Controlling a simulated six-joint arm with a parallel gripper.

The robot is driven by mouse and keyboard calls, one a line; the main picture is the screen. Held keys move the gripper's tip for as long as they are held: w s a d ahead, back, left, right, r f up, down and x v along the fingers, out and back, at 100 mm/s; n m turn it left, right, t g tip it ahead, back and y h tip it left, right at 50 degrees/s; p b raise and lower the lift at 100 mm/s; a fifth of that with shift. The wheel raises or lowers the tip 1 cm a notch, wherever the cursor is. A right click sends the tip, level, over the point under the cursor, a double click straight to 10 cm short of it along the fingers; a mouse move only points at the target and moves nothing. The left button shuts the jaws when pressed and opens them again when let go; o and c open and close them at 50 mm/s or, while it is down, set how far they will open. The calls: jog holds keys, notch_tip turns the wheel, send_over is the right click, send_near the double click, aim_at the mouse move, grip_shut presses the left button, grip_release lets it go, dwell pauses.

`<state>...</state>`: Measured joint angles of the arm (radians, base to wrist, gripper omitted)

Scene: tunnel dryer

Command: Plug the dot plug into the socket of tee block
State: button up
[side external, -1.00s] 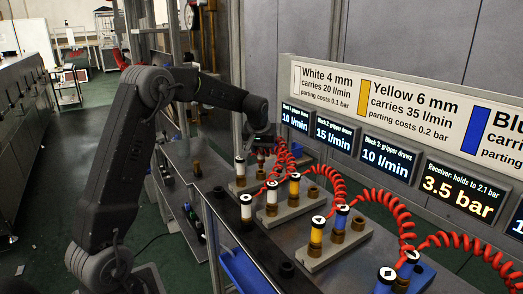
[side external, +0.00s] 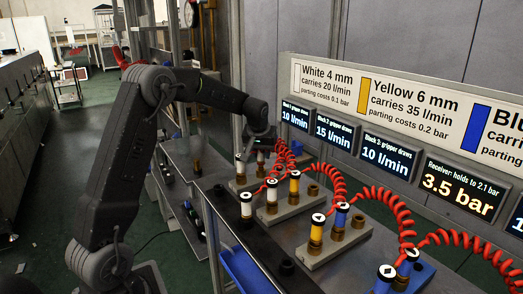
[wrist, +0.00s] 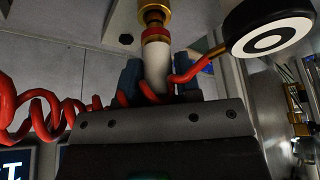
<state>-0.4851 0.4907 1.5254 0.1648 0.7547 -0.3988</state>
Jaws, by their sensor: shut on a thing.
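My gripper (side external: 262,145) is at the back block (side external: 243,184), at the far end of the row. In the wrist view it is shut on a white plug (wrist: 156,68) with a red band and a brass end. A red coiled hose runs from beside the plug. The brass end points at a brass fitting (wrist: 153,14) at the picture's top; I cannot tell whether they touch. The held plug's cap symbol is hidden. I cannot make out which block carries the tee mark.
A black cap with a ring mark (wrist: 271,28) is close by the held plug. A white plug (side external: 240,164) stands beside my gripper.

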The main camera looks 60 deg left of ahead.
jog(key=shift+f, duration=0.85)
jog(key=o, duration=1.1)
jog(key=v, duration=1.3)
jog(key=shift+s+d+r, duration=0.15)
jog(key=shift+r, duration=0.2)
